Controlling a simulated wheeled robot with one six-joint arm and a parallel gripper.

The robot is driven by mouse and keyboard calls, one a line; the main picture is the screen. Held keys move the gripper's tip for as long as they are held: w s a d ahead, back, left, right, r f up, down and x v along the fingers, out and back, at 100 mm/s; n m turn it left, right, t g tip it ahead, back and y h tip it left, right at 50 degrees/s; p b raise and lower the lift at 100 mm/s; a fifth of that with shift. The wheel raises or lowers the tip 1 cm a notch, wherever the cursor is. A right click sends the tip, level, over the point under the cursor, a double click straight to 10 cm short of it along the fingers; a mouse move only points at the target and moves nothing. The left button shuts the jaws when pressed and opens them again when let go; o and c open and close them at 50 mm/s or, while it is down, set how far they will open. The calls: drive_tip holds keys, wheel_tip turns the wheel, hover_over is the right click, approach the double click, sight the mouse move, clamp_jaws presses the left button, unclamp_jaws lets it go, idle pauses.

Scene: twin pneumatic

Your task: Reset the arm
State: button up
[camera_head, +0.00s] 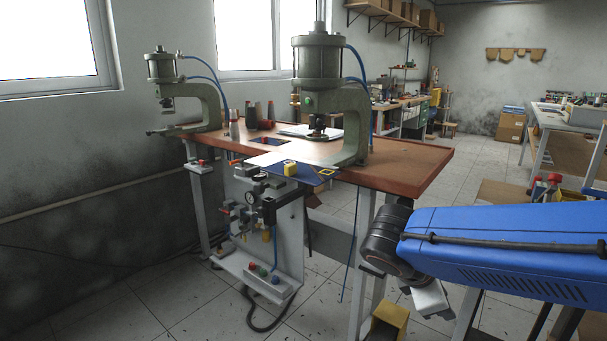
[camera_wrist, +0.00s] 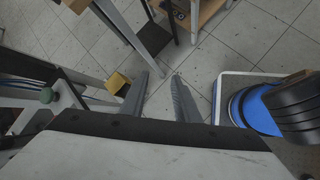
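My blue arm reaches in from the right side of the head view, low beside the right end of the workbench (camera_head: 410,165). Its black joint and a pale wrist part show at its left end, pointing down towards the floor. My gripper (camera_wrist: 160,76) shows in the wrist view with its two grey fingers apart and nothing between them. Tiled floor lies beyond the fingertips. The fingers cannot be made out in the head view.
Two green pneumatic presses, left (camera_head: 190,100) and right (camera_head: 325,85), stand on the workbench. A yellow box (camera_head: 388,322) is on the floor near my wrist; a yellow object (camera_wrist: 118,83) also shows left of the fingers. A white table (camera_head: 555,120) stands at the right.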

drive_tip(key=s+f+m+t+y, duration=0.1)
drive_tip(key=s+m+y, duration=0.6)
drive_tip(key=m, duration=0.9)
drive_tip(key=s+f, duration=0.1)
drive_tip(key=s, duration=0.2)
drive_tip(key=shift+d+f+m+t, duration=0.3)
drive_tip(key=shift+d+m, duration=0.05)
drive_tip(key=shift+m, duration=0.05)
idle(0.6)
